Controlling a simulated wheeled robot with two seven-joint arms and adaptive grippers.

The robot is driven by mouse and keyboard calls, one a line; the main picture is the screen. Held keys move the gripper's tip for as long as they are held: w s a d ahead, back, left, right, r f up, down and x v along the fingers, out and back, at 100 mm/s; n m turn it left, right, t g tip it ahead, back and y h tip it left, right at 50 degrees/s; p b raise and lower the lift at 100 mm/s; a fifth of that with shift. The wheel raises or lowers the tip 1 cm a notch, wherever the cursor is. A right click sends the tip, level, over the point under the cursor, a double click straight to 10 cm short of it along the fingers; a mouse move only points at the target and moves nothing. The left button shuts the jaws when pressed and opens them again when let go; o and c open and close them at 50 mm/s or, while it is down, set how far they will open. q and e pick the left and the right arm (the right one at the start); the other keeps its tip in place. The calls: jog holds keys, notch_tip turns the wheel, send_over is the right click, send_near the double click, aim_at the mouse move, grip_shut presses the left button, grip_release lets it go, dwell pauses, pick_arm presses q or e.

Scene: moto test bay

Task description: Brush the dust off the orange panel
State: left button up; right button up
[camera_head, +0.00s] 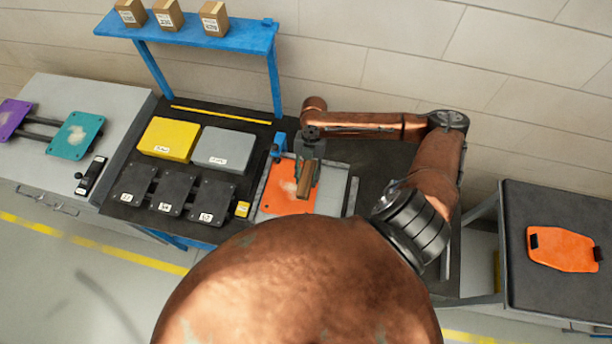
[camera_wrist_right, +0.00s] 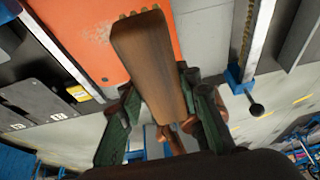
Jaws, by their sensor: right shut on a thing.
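The orange panel (camera_head: 273,198) lies in a frame on the dark bench, with a pale dust patch (camera_head: 288,187) near its middle. It also fills the upper part of the right wrist view (camera_wrist_right: 85,35). My right gripper (camera_head: 308,176) is over the panel's right part, shut on a wooden brush (camera_head: 305,182). In the right wrist view the brush's brown wooden body (camera_wrist_right: 150,65) stands between the fingers, and its yellowish bristle tufts show at the far end toward the panel. Whether the bristles touch the panel is hard to tell. My left gripper is not in view.
A blue clamp (camera_head: 279,145) stands at the panel's back-left corner. Yellow (camera_head: 168,138) and grey (camera_head: 223,148) boxes and dark labelled blocks (camera_head: 172,194) sit to the left. A teal dusty plate (camera_head: 76,136) is farther left. Another orange piece (camera_head: 561,249) lies on the right table.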

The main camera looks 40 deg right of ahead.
jog(key=shift+f+b, duration=0.65)
jog(key=shift+f, duration=0.1)
notch_tip(320, 180, down, 4)
jog(key=b, duration=0.3)
jog(key=shift+r+b, duration=0.2)
jog(key=shift+b, duration=0.2)
jog(key=shift+f+b, duration=0.3)
jog(key=shift+f, duration=1.35)
jog(key=shift+f, duration=0.5)
